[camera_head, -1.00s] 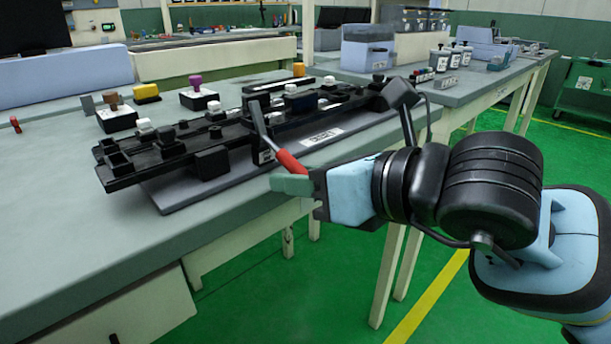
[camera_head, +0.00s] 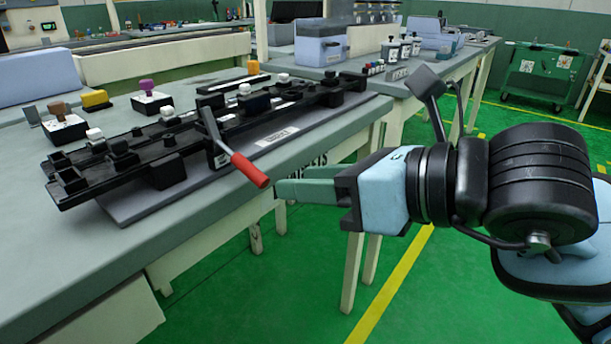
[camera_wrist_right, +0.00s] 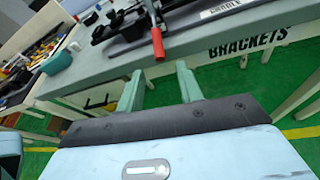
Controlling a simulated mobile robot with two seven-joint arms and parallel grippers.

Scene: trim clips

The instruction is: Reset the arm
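My right gripper (camera_head: 290,188) is empty, just right of the red-handled lever (camera_head: 250,170) in the head view. In the right wrist view its two green fingers stand apart (camera_wrist_right: 160,90), and the red handle (camera_wrist_right: 157,44) lies beyond their tips, apart from them. The lever slopes from the black fixture (camera_head: 120,165), its red end reaching out past the table's front edge. The fixture rests on a grey base plate (camera_head: 150,205) and carries several black and white clamp blocks. My left gripper is not in view.
The grey-green worktable (camera_head: 60,260) has bare top in front and at left. Small blocks with brown, purple and yellow tops stand behind the fixture. A second bench with a grey-blue bin (camera_head: 320,45) is at the back. Green floor is open below my right arm.

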